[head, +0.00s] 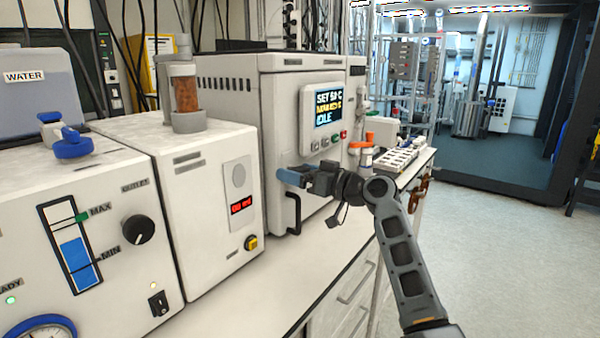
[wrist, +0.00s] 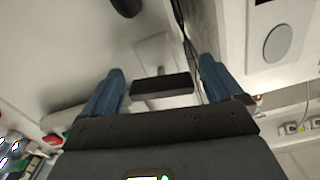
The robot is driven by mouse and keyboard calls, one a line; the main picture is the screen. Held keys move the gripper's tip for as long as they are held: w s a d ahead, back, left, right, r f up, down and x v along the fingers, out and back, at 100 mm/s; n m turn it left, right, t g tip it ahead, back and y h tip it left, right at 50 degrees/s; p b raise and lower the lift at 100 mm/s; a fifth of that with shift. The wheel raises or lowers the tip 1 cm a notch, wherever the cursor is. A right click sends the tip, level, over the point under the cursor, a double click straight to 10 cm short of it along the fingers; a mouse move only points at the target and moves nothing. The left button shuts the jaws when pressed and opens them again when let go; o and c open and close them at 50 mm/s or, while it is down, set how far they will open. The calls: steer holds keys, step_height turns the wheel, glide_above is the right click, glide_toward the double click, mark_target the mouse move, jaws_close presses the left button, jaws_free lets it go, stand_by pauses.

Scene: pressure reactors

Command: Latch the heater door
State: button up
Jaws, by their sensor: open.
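The heater is the white cabinet (head: 250,95) with a lit display panel (head: 327,107) reading IDLE. Its front face looks closed, though my gripper and arm cover part of it. A black bar handle (head: 293,214) stands upright low on the front, just below my gripper. My gripper (head: 283,176) is in front of the heater's front face, its blue fingers pointing left. In the wrist view the two blue fingers (wrist: 159,84) are apart, with a short black bar (wrist: 162,86) on a pale mount showing between them. I cannot tell whether they touch it. The gripper holds nothing.
A white unit (head: 225,210) with a red readout stands close left of the heater; its grey oval (wrist: 277,43) shows in the wrist view. A water unit with a blue gauge (head: 75,248) is further left. The bench top (head: 300,270) in front is clear.

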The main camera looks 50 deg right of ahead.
steer(key=shift+c, duration=0.2)
steer(key=c, duration=0.9)
steer(key=shift+c, duration=0.2)
steer(key=m+p, duration=0.1)
steer(key=m, duration=0.3)
steer(key=shift+a+r, duration=0.1)
steer(key=shift+a, duration=0.05)
steer(key=m+p, duration=0.1)
steer(key=m, duration=0.2)
steer(key=shift+r+m+p, duration=0.1)
steer(key=shift+m+p, duration=0.2)
steer(key=shift+m, duration=0.1)
steer(key=m+p, duration=0.3)
steer(key=m, duration=0.2)
steer(key=shift+a+r, duration=0.1)
steer(key=shift+r, duration=0.05)
steer(key=shift+s+m+p, duration=0.1)
steer(key=shift+m+p, duration=0.8)
steer(key=shift+m, duration=0.6)
